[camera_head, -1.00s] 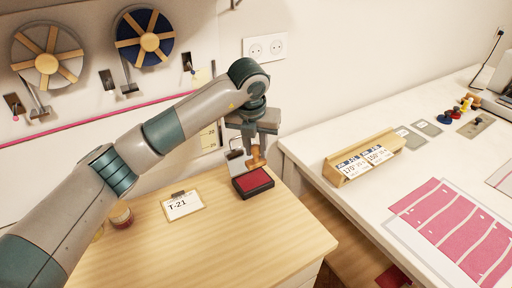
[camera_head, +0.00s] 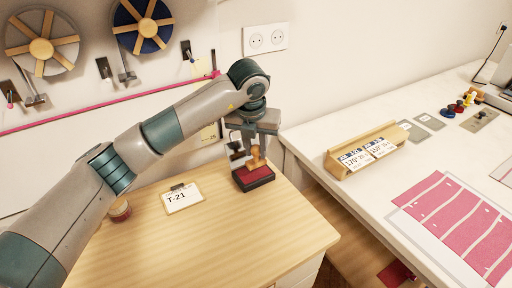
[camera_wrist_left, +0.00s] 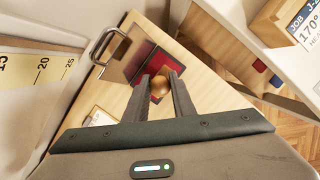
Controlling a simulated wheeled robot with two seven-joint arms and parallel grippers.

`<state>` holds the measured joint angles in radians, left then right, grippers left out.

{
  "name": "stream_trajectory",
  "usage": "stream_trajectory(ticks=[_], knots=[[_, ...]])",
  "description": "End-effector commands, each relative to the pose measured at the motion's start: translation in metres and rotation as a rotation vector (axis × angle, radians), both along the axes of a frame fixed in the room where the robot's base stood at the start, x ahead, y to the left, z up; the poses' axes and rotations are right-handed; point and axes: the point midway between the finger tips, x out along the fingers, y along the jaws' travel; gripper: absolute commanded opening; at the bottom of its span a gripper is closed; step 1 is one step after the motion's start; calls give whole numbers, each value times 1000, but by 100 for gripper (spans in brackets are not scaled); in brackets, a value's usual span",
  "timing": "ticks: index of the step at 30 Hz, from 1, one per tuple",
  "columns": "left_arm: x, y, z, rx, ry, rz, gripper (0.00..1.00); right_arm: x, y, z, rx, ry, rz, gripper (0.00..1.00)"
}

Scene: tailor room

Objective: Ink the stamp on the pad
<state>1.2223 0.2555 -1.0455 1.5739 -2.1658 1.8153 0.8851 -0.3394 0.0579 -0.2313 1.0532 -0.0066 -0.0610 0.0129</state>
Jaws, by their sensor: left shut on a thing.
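The stamp (camera_head: 256,158) has a light wooden handle. In the left wrist view its round knob (camera_wrist_left: 160,86) sits between my fingers. My left gripper (camera_head: 250,143) is shut on the stamp and holds it upright over the ink pad (camera_head: 254,182), a dark tray with a red surface. The stamp's lower end appears at the pad's red surface; I cannot tell for certain whether it touches. In the left wrist view the red pad (camera_wrist_left: 137,61) lies just beyond my left fingertips (camera_wrist_left: 160,90). My right gripper is not in view.
The pad stands near the back right of the wooden desk (camera_head: 240,230). A T-21 card (camera_head: 183,198) and a small round jar (camera_head: 120,211) lie to its left. A white table (camera_head: 350,195) with a wooden card holder (camera_head: 362,150) stands right. The desk's front is clear.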

Motion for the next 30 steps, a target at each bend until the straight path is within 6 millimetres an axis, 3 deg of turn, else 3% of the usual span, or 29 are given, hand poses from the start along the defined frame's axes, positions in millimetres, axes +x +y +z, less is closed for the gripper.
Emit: stream_trajectory(ticks=[1, 9, 30], knots=[[-1, 0, -9, 1, 1, 0, 1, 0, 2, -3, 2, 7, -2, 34], [-2, 1, -20, 0, 1, -1, 1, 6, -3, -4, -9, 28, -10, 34], [-2, 1, -22, 0, 1, -1, 1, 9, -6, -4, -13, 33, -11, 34]])
